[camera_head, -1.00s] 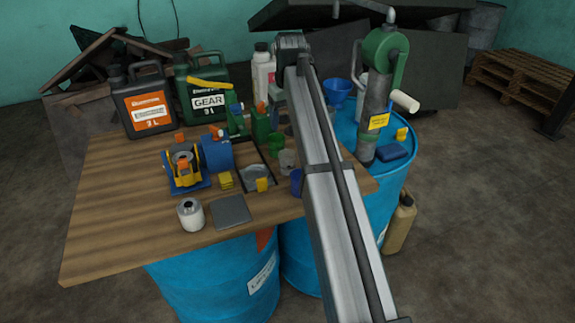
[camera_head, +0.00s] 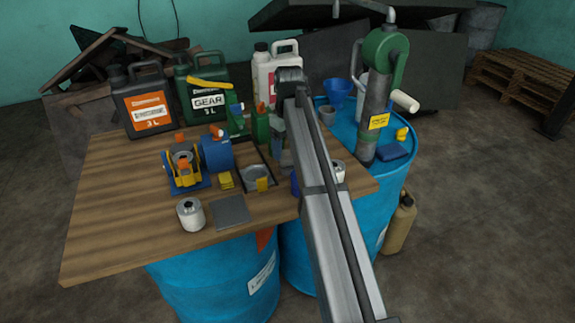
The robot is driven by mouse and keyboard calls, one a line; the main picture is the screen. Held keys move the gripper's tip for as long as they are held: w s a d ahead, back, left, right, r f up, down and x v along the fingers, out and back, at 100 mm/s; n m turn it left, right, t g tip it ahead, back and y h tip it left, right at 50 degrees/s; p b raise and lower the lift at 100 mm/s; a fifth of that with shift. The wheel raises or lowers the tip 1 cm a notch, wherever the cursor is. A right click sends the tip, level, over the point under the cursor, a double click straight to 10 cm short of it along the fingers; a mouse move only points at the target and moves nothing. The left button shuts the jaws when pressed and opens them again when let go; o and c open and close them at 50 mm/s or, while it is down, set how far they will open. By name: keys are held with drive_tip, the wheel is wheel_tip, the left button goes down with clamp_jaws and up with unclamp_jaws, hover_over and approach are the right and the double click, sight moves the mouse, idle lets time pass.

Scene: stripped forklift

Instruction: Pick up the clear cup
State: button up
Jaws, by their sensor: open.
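I do not make out the clear cup now. The place where a clear greyish cup showed a second ago is covered by my arm and gripper. My gripper (camera_head: 277,130) shows only in part as grey pieces below the far end of my arm, over the back right part of the wooden table (camera_head: 125,220). It is open. Its fingertips are not clearly visible, and I cannot tell how far they are from the cup. A sliver of a blue cup (camera_head: 295,186) shows at the left edge of my arm.
Left of my gripper stand a green tool (camera_head: 260,124), a dark tray (camera_head: 258,190) and a blue cylinder (camera_head: 216,152). Right of my arm are a white can (camera_head: 338,170), a grey cup (camera_head: 328,115) and a green hand pump (camera_head: 378,90). The table's front left is bare.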

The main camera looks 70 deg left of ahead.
sight(288, 163)
drive_tip(key=shift+s+d+f, duration=0.1)
drive_tip(key=shift+d+f, duration=0.05)
drive_tip(key=shift+f, duration=1.3)
drive_tip(key=shift+d+f, duration=0.15)
drive_tip(key=shift+f, duration=1.3)
drive_tip(key=shift+c, duration=0.5)
drive_tip(key=c, duration=0.6)
